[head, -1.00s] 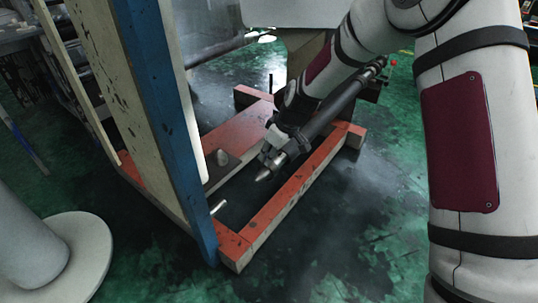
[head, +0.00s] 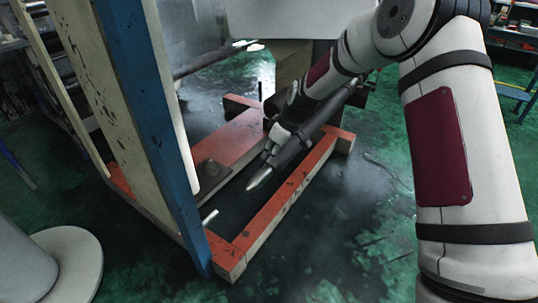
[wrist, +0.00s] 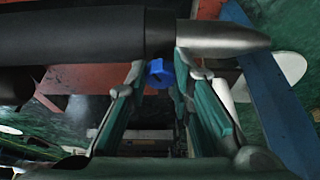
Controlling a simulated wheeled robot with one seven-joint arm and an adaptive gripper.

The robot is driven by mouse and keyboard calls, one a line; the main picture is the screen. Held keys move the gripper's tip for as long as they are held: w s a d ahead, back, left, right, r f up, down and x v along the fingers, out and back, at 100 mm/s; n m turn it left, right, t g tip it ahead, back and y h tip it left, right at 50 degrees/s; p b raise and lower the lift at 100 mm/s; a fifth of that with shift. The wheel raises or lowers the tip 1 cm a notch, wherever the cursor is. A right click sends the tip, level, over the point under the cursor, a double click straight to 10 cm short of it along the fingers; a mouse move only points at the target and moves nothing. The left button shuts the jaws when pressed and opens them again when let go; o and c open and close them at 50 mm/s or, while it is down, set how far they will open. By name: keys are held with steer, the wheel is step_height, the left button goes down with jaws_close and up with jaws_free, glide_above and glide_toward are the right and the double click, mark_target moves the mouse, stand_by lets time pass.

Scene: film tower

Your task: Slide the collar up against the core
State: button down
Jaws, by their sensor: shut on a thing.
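A long dark shaft ends in a bare, silver, pointed tip (head: 259,177), which also shows at the upper right of the wrist view (wrist: 225,38). The dark core (wrist: 75,38) is the thick cylinder around the shaft at the left of the wrist view. The collar (wrist: 160,28) is a dark ring with a blue knob (wrist: 155,72) below it, between the core and the tip. My gripper (wrist: 160,62) has one finger on each side of the knob and is shut on the collar. I see no clear gap between collar and core. In the head view my gripper (head: 272,148) hides most of the collar.
A red frame (head: 270,220) lies on the green floor around and below the shaft. A blue and cream upright (head: 150,120) stands close on the left. A white round-based stand (head: 75,262) is at the lower left. Open floor lies to the right.

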steer(key=shift+w+d, duration=0.25)
steer(key=shift+d, duration=0.05)
steer(key=c, duration=1.3)
jaws_free()
steer(key=shift+s+r, duration=0.1)
